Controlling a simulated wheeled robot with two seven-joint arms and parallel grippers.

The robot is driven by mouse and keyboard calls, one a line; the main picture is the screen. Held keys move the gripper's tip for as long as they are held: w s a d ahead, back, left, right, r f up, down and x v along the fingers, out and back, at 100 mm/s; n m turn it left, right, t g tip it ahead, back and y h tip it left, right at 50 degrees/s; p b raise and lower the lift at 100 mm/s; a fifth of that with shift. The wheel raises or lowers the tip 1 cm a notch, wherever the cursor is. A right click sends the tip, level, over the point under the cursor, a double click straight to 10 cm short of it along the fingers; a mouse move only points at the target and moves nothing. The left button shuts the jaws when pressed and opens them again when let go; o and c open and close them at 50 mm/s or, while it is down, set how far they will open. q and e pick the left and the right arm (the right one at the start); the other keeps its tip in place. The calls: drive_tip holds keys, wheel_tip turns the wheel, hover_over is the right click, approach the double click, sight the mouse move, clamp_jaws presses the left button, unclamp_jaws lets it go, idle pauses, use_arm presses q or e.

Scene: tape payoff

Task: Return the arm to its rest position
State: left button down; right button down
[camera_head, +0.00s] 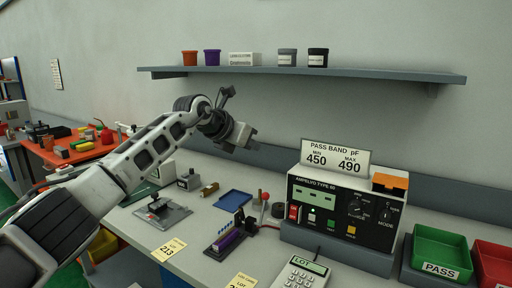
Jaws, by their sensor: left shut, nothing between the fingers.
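My left arm (140,155) reaches in from the lower left, raised over the workbench. My left gripper (246,138) is at its end, in front of the grey wall and below the shelf. It is shut and holds nothing. It hangs in the air, apart from the things on the bench. My right gripper is out of view.
A shelf (390,75) with several pots is above. An orange table (80,150) stands left.

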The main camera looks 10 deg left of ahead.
use_arm(q)
drive_tip(key=s+d+f+n+t+h, duration=0.1)
drive_tip(key=s+d+f+h, duration=0.15)
drive_tip(key=d, duration=0.25)
drive_tip(key=s+d+f+n+h, duration=0.1)
drive_tip(key=s+d+n+h, duration=0.15)
drive_tip(key=d+h, duration=0.2)
drive_tip(key=s+a+f+n+t+y, duration=0.3)
drive_tip(key=s+a+f+n+y, duration=0.55)
drive_tip(key=n, duration=0.75)
drive_tip(key=s+a+f+n+t+y, duration=0.2)
drive_tip(key=s+a+f+n+y, duration=0.65)
drive_tip(key=n, duration=0.75)
drive_tip(key=s+a+f+n+g+h, duration=0.15)
drive_tip(key=s+f+g, duration=0.25)
drive_tip(key=s, duration=0.5)
drive_tip(key=s+a+f+n+g+h, duration=0.15)
drive_tip(key=s+f+g, duration=0.3)
drive_tip(key=s, duration=0.45)
drive_tip(key=s+a+f+n+g, duration=0.2)
drive_tip(key=s+f+n+g, duration=0.15)
drive_tip(key=s, duration=0.55)
drive_tip(key=w+d+f+m+t+h, duration=0.1)
drive_tip(key=w+d+f+t+h, duration=0.2)
drive_tip(key=w+d+f+t, duration=0.3)
wheel_tip(320, 180, down, 2)
drive_tip(key=shift+w+f+t, duration=0.15)
drive_tip(key=shift+w+t, duration=0.2)
drive_tip(key=shift+t, duration=0.15)
